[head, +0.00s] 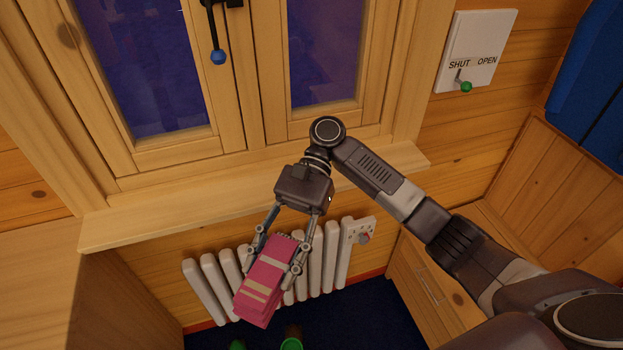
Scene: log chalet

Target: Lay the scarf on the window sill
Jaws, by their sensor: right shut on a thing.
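The scarf (262,289) is a folded pink bundle with pale stripes. My right gripper (277,248) is shut on it and holds it in front of the radiator, on the near side of the sill. The wooden window sill (140,216) runs below the window, and its visible top is bare. My right arm comes in from the right and passes over the right part of the sill, hiding some of it. My left gripper is not in view.
A white radiator (207,289) with a valve stands under the sill. The window (160,75) has a blue-knobbed handle (218,57). A SHUT/OPEN switch plate (476,50) is on the right wall. Wooden cabinets stand at left (30,240) and right (425,285).

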